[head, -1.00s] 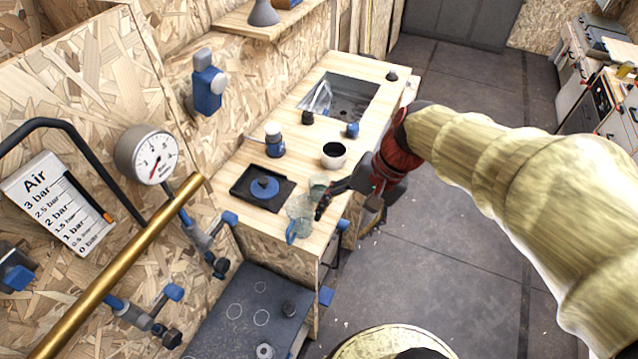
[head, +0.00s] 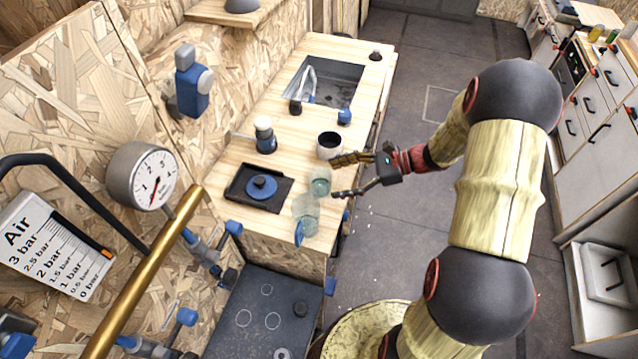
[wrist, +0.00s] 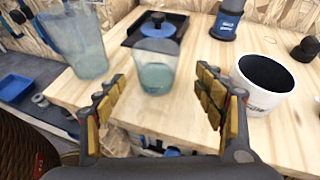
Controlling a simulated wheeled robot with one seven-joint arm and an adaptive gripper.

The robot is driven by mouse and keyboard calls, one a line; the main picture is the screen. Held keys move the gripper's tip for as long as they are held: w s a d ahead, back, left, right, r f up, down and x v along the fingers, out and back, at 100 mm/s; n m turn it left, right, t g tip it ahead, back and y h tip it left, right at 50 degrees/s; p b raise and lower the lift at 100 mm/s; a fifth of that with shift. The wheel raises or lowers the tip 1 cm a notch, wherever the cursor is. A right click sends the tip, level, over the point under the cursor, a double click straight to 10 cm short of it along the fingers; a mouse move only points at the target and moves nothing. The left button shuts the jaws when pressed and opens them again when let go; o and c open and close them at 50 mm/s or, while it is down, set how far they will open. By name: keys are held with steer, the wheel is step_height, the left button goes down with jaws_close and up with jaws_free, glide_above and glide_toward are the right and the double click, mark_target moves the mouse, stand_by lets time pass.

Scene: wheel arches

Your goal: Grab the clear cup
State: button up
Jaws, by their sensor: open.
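The clear cup (head: 320,184) stands upright on the wooden counter, with a greenish tint. In the wrist view the clear cup (wrist: 156,68) stands just beyond and between my fingertips. My gripper (head: 341,176) is open and comes in from the right, its two fingers pointing at the cup. In the wrist view the open fingers (wrist: 158,88) have nothing between them but counter and the near side of the cup. I cannot tell whether either finger touches the cup.
A clear pitcher (wrist: 78,42) with a blue handle stands left of the cup. A white mug (wrist: 264,84) with a dark inside stands right. A black tray (head: 240,184) with a blue-lidded item lies behind. The sink (head: 340,92) is farther back.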

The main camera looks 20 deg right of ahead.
mark_target(320, 183)
steer(key=b+x, duration=0.2)
steer(key=x, duration=0.4)
steer(key=shift+a, duration=0.3)
steer(key=shift+s, duration=0.1)
steer(key=shift+c, duration=1)
steer(key=c, duration=1.1)
steer(key=shift+c, duration=0.2)
